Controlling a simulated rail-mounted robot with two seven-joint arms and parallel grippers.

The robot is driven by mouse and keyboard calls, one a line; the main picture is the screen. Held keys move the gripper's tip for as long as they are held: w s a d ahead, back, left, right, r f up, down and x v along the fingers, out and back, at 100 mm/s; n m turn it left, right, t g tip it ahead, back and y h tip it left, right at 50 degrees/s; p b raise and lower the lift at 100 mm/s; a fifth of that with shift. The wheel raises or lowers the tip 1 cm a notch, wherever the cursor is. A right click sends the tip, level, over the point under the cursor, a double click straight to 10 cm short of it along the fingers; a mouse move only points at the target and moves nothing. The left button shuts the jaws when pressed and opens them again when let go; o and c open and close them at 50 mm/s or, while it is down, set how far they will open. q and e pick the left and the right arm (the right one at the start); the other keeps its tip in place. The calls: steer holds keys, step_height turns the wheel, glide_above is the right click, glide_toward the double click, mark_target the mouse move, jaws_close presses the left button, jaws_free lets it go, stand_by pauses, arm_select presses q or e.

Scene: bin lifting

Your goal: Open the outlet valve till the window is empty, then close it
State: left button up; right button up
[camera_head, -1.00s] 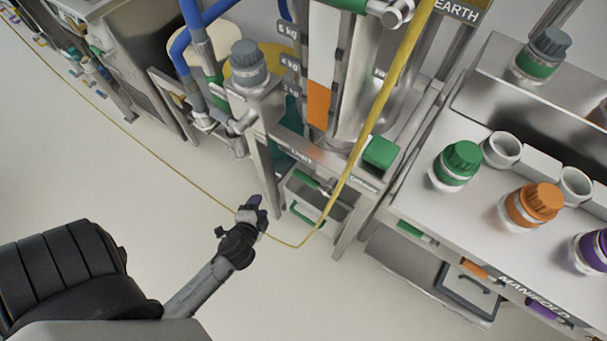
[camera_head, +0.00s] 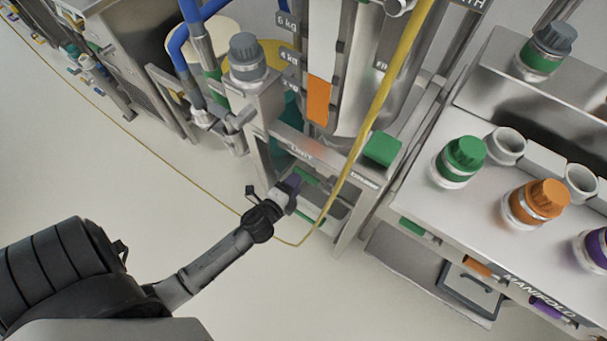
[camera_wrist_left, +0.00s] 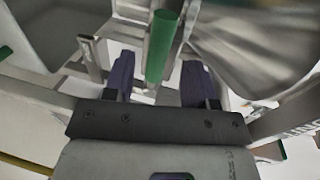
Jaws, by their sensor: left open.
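The window (camera_head: 319,60) is a tall pale strip on the metal vessel, with orange filling its lower part (camera_head: 318,101). Below it, a slim green valve handle (camera_head: 305,173) shows at the front of the frame, partly hidden by my left gripper (camera_head: 293,183). My left gripper is open, its purple fingers reaching toward the handle. In the left wrist view a green handle (camera_wrist_left: 162,47) stands upright in the picture between the two spread fingers (camera_wrist_left: 160,80). I cannot tell whether they touch it. My right gripper is not in view.
A yellow cable (camera_head: 378,100) hangs in front of the vessel, close to the right of my left gripper. A green block (camera_head: 382,148) sits on the frame. The manifold bench (camera_head: 420,205) with coloured caps stands at right.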

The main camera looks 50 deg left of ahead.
mark_target(304, 175)
arm_select(q)
steer(key=shift+b+x, duration=0.55)
steer(key=shift+x, duration=2.15)
jaws_close()
